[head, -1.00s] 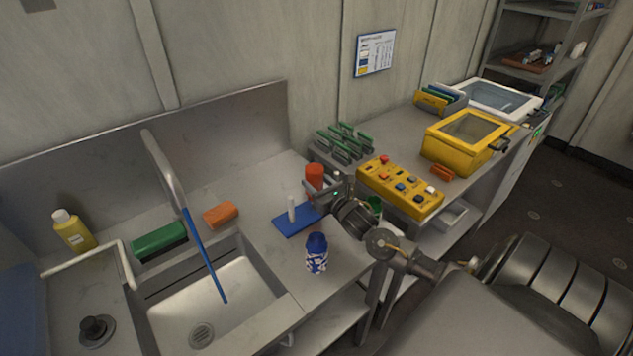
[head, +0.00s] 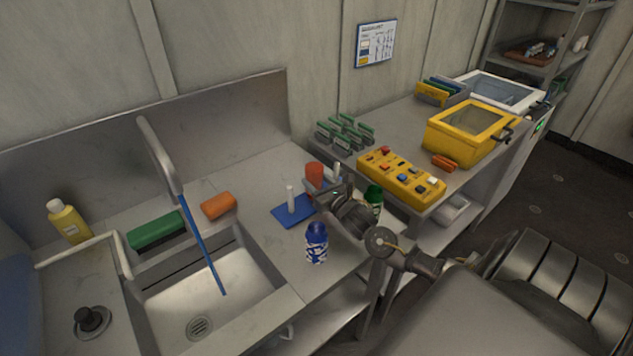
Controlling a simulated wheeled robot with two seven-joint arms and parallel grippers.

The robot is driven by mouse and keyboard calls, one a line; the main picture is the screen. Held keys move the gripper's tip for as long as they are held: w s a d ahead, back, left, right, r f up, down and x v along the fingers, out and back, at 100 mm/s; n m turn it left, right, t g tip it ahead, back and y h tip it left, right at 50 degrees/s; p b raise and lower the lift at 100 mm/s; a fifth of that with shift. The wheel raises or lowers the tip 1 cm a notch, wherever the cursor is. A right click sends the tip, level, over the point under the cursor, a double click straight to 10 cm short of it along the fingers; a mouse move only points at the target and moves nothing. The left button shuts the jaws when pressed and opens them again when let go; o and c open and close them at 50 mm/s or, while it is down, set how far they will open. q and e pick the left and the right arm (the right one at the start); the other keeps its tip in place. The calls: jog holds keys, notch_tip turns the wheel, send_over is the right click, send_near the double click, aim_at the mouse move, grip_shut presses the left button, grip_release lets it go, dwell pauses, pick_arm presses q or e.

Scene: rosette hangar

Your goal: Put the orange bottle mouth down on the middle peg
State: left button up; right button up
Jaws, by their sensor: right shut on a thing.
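The orange bottle (head: 314,173) is held in my right gripper (head: 319,186), which is shut on it above the back of the blue peg base (head: 284,217). The gripper hides the bottle's lower part, so I cannot tell which way its mouth points. One white peg (head: 291,199) stands bare on the base, left of the bottle. Another white upright piece (head: 337,171) shows just right of the bottle, partly behind the gripper. The middle peg cannot be picked out, as my arm covers the base's right part. My left gripper is out of view.
A blue patterned bottle (head: 316,244) stands at the counter's front edge, close to my arm. A green bottle (head: 374,196) is partly behind my wrist. A yellow button panel (head: 400,178) is right.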

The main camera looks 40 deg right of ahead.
jog(key=shift+f+b, duration=0.35)
jog(key=shift+f, duration=0.2)
jog(key=o, duration=1)
jog(key=shift+c, duration=0.2)
jog(key=shift+s+f, duration=0.1)
jog(key=shift+s, duration=0.4)
jog(key=s, duration=0.3)
jog(key=s+b, duration=0.1)
jog(key=s, duration=0.2)
jog(key=s+a+b, duration=0.1)
jog(key=s, duration=0.2)
jog(key=shift+s, duration=0.4)
jog(key=shift+a, duration=0.1)
